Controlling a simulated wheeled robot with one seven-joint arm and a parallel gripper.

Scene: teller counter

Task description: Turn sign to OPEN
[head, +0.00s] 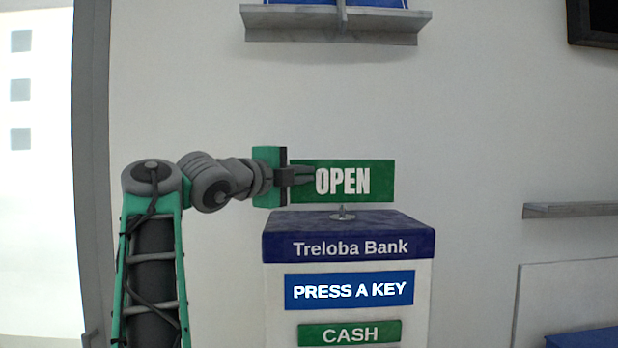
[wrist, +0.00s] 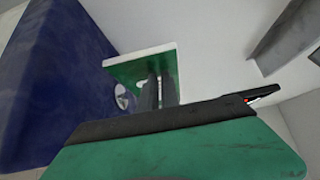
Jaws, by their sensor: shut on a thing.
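The green sign (head: 378,181) shows the white word OPEN toward the head camera. It stands upright on a small round metal base (head: 342,215) on top of the Treloba Bank kiosk (head: 420,240). My gripper (head: 305,175) comes from the left and is shut on the sign's left end. In the wrist view the sign (wrist: 130,70) shows its green face and pale edge, with the gripper fingers (wrist: 160,88) at it. The fingers hide part of the sign there. The kiosk's blue top (wrist: 60,85) fills the left of the wrist view.
The kiosk front has a PRESS A KEY panel (head: 349,291) and a CASH label (head: 349,334). A grey shelf (head: 330,25) is on the wall above, and another shelf (head: 570,210) is at the right. The wall around the sign is bare.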

